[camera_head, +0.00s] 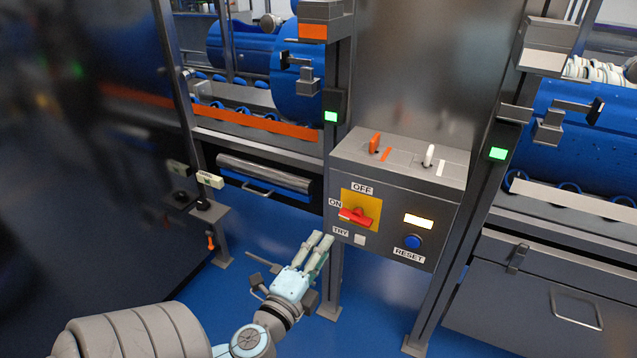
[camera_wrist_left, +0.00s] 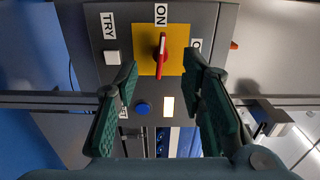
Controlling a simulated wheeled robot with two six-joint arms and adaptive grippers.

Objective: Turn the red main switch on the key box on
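The grey key box (camera_head: 390,190) hangs between two posts. Its red main switch (camera_head: 355,217) sits on a yellow plate, with OFF above and ON to the left. The handle lies roughly sideways, in line with the ON label. In the left wrist view the red switch (camera_wrist_left: 162,52) points up towards ON. My left gripper (camera_head: 322,240) is in front of the box, low and left of the switch. The left wrist view shows my left gripper (camera_wrist_left: 160,63) open and empty, its fingers either side of the switch in the picture. My right gripper is not in view.
A blue RESET button (camera_head: 412,241), a lit lamp (camera_head: 418,221) and a white TRY button (camera_head: 359,239) share the box front. On its top are an orange key (camera_head: 374,142) and a white key (camera_head: 428,155). Posts with green lamps flank the box.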

